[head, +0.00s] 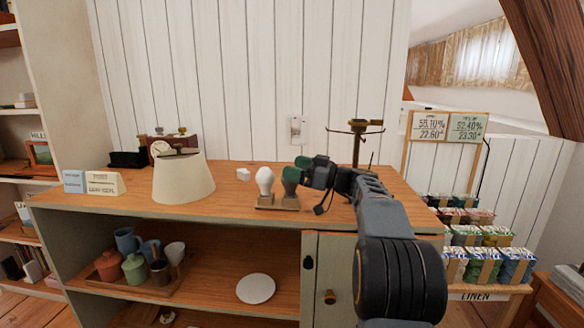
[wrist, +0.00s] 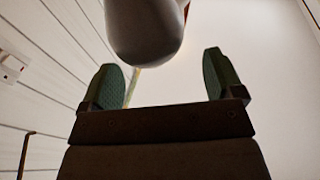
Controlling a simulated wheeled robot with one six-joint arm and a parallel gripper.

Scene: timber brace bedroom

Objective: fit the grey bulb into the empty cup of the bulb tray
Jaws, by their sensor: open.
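The bulb tray (head: 277,206) is a small wooden holder on the cabinet top. A white bulb (head: 265,181) stands upright at its left side. The grey bulb (head: 290,181) stands upright at the right side of the tray, and I cannot tell how deep its base sits in the cup. My gripper (head: 304,171), with green fingertips, is right beside and partly in front of the grey bulb. In the wrist view the fingers of my gripper (wrist: 164,75) are wide apart and the grey bulb (wrist: 145,30) shows at the top, beyond the fingertips, with nothing between them.
A brass stand (head: 357,140) rises behind my arm. Name cards (head: 104,184) stand at the left. The cabinet top near the front edge is clear.

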